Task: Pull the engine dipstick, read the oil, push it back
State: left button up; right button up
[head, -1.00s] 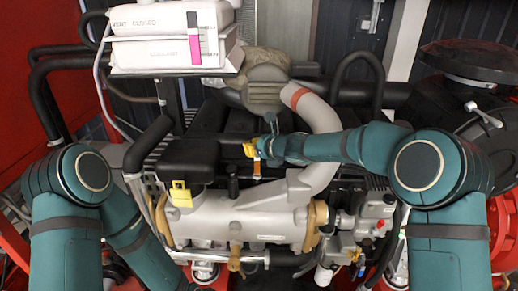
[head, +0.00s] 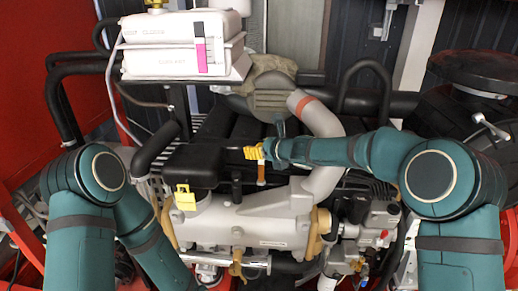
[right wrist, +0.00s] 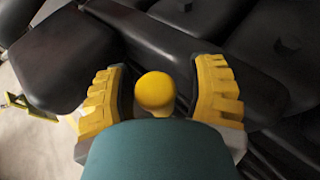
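In the right wrist view a round yellow knob (right wrist: 155,92), which looks like the dipstick's handle, stands between the fingers of my right gripper (right wrist: 160,95). The yellow fingers are open, with a gap on each side of the knob. In the head view my right gripper (head: 254,153) is over the middle of the engine (head: 250,218), beside the black cover. An orange tube (head: 261,173) stands just below the gripper. My left arm hangs at the lower left, and its gripper is out of view.
A yellow square tag or cap (head: 185,198) sits on the engine's left. A black cover (head: 190,163) lies beside the right gripper, and a thick grey pipe (head: 322,125) curves close to its right.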

jog(key=v, duration=1.1)
jog(key=shift+s+d, duration=0.2)
jog(key=shift+s, duration=0.1)
jog(key=shift+r, duration=0.1)
